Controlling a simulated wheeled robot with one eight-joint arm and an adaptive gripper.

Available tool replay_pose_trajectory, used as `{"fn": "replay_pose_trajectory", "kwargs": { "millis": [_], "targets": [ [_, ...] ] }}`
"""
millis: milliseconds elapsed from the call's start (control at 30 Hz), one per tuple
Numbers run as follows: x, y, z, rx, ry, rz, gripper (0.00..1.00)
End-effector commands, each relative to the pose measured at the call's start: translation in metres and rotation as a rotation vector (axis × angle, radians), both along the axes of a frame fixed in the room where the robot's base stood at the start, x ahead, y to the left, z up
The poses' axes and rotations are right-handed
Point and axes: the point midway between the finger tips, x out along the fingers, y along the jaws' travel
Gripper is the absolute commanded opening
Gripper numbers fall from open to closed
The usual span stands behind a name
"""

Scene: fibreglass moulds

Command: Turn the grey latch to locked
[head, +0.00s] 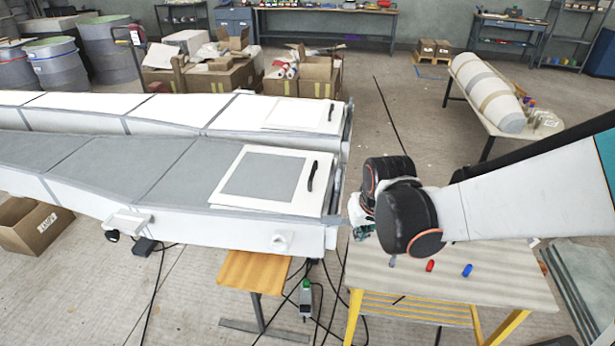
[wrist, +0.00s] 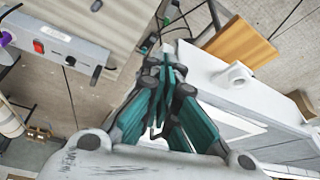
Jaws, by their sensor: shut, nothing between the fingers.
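My gripper (wrist: 165,58) is shut and empty, its teal and grey fingers together in the middle of the wrist view. In the head view the gripper (head: 361,216) is partly hidden by my arm, just off the right end of the long mould. I cannot tell the knob's setting. The box cannot be made out in the head view.
The long white mould (head: 120,170) fills the left, with a white nozzle (head: 281,241) on its side. A table (head: 500,288) with red (head: 430,266) and blue (head: 467,270) pieces stands below my arm. A wooden stool (head: 250,272) and cables are under the mould.

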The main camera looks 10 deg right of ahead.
Motion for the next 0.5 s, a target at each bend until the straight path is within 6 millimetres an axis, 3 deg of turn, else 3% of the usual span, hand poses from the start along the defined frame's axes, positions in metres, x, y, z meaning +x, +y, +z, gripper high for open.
{"fn": "replay_pose_trajectory", "kwargs": {
  "millis": [500],
  "targets": [
    [0.035, 0.0, -0.087, 0.0, -0.001, 0.0, 0.0]
  ]
}}
